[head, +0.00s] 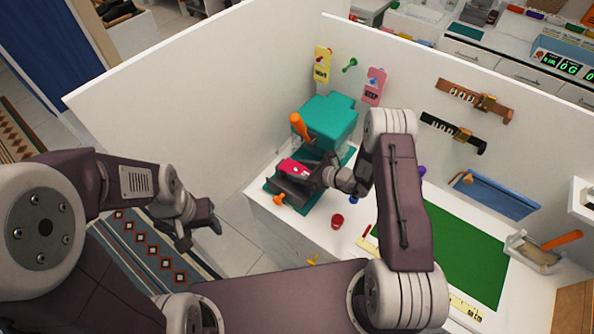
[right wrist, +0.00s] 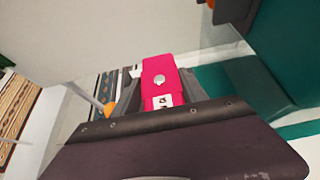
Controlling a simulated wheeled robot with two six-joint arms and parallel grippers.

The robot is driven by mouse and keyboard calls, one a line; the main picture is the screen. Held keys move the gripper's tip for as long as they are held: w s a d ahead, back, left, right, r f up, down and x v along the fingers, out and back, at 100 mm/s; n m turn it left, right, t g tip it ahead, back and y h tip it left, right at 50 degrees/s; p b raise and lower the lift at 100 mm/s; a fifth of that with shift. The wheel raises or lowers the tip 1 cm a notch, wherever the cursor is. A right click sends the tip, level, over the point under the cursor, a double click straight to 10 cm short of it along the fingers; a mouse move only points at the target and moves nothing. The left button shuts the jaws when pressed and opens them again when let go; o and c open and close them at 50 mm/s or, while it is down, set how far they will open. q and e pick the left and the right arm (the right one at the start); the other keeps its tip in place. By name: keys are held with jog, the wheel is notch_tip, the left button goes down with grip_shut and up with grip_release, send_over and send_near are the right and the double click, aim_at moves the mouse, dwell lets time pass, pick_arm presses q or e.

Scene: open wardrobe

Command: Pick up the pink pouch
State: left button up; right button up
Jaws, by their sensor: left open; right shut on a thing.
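The bright pink pouch (head: 293,167), with a round silver snap, is at the front of the teal machine in the head view. In the right wrist view the pouch (right wrist: 160,75) lies between the two dark fingers of my right gripper (right wrist: 160,95). My right gripper (head: 300,176) is shut on it. The pouch is over the machine's dark base; I cannot tell whether it touches. A small white patch with a dark mark shows at its near end. My left gripper (head: 202,232) is open and empty over the floor, left of the white table.
The teal machine (head: 328,118) has an orange lever (head: 299,127) close behind the pouch. An orange knob (head: 279,200) sits at its front. White walls (head: 215,90) rise behind and to the left.

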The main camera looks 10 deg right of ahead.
aim_at(300, 171)
notch_tip(300, 171, up, 4)
jog(key=shift+b, duration=0.75)
jog(key=b+v, duration=0.2)
jog(key=v, duration=1.1)
jog(key=shift+w+d+r, duration=0.2)
jog(key=shift+d+r, duration=0.15)
jog(key=shift+d, duration=0.1)
